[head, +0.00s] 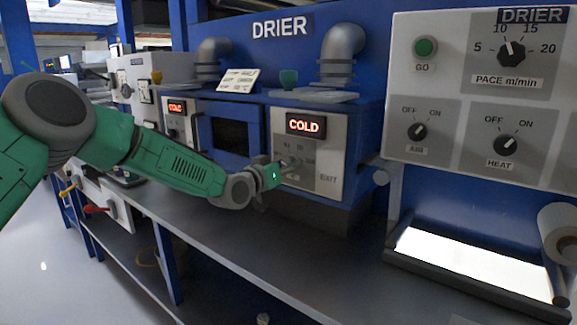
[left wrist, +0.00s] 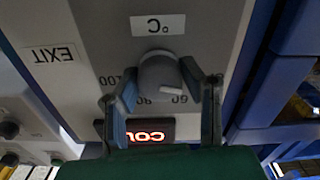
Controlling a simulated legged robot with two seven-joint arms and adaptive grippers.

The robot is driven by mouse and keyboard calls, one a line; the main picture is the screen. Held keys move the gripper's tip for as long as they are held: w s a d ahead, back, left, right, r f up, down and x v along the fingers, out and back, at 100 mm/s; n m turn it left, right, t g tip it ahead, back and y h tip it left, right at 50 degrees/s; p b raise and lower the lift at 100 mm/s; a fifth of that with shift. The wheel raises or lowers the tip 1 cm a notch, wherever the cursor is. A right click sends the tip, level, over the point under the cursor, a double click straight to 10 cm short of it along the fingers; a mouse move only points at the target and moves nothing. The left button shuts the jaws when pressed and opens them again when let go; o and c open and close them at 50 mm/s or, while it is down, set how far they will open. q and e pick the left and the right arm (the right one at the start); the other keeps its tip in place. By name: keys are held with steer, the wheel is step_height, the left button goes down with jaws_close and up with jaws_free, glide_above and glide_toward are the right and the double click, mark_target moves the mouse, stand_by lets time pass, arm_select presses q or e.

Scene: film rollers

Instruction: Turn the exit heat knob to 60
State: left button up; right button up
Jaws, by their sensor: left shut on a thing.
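The exit heat knob (left wrist: 158,72) is a grey round knob on the drier's exit panel (head: 330,160). In the left wrist view the panel appears upside down, with an EXIT label, a °C label and the numbers 100, 80 and 60 around the knob. A pale mark on the knob lies on its side toward 60 and 80; its exact reading is unclear. My left gripper (left wrist: 163,85) has a finger on each side of the knob and is shut on it. The gripper also shows in the head view (head: 284,166), covering part of the dial. The display (head: 305,125) reads COLD.
A second COLD display (head: 176,107) is on the drier's left panel. A control box (head: 475,90) with GO, PACE, AIR and HEAT controls stands at right above a bright light panel (head: 470,262). The grey bench top (head: 290,250) is clear in front of the drier.

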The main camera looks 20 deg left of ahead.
arm_select(q)
steer(key=shift+a+m, duration=0.15)
steer(key=shift+m, duration=0.15)
steer(key=m, duration=0.3)
steer(key=shift+m+b, duration=0.4)
steer(key=m+b, duration=0.1)
steer(key=m, duration=0.4)
steer(key=shift+f, duration=0.1)
steer(key=shift+b, duration=0.3)
steer(key=o, duration=1.1)
steer(key=shift+o, duration=0.2)
steer(key=shift+s, duration=0.1)
